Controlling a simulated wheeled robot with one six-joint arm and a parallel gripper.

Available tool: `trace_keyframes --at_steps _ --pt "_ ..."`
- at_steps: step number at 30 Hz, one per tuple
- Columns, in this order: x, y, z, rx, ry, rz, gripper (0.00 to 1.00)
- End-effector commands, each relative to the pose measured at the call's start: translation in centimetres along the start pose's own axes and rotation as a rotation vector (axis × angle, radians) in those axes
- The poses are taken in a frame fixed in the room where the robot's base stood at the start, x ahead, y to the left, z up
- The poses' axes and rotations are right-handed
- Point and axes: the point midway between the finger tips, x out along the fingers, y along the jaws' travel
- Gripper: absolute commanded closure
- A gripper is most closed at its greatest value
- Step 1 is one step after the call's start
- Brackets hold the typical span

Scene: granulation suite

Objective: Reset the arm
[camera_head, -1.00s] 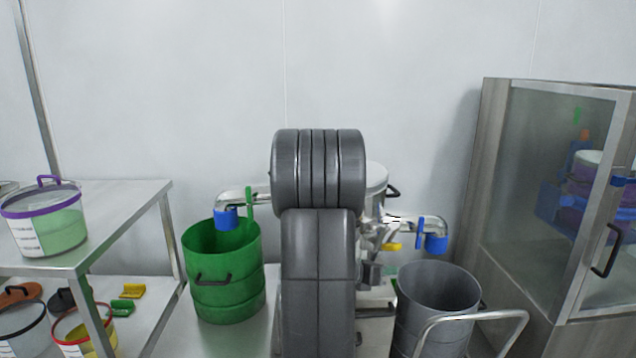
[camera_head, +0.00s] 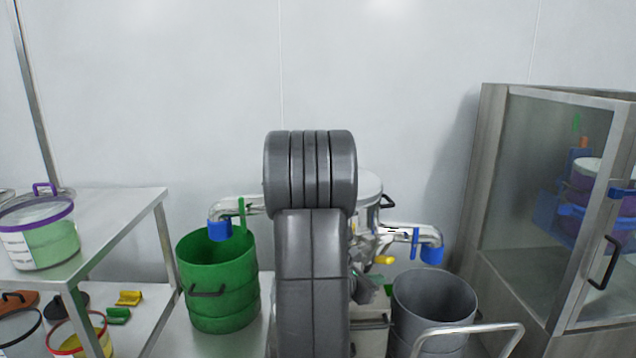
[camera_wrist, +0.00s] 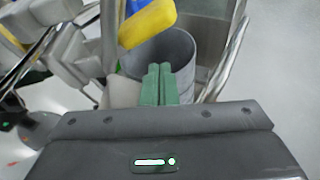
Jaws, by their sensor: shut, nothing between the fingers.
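My gripper shows in the wrist view (camera_wrist: 160,82) as two green fingers closed together with nothing between them. It points toward the grey drum (camera_wrist: 172,52), which lies beyond the fingertips. A yellow part (camera_wrist: 148,28) shows just above and to the left of the fingers.
A steel machine (camera_head: 368,188) with blue-capped pipes stands behind my arm. A green drum (camera_head: 215,280) is left of it, a grey drum (camera_head: 435,300) with a trolley handle (camera_head: 470,332) right. A shelf (camera_head: 110,225) is far left, a glass-doored cabinet (camera_head: 540,190) far right.

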Motion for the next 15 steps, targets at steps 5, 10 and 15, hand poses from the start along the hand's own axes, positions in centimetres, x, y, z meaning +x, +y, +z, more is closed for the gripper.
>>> trace_keyframes --at_steps 5,10,15 --pt "0.25 0.16 -0.74 0.101 0.001 0.035 1.0" --pt "0.38 0.3 -1.09 0.17 0.001 0.058 1.0" --pt "0.43 0.41 -1.21 0.203 0.0 0.07 1.0"
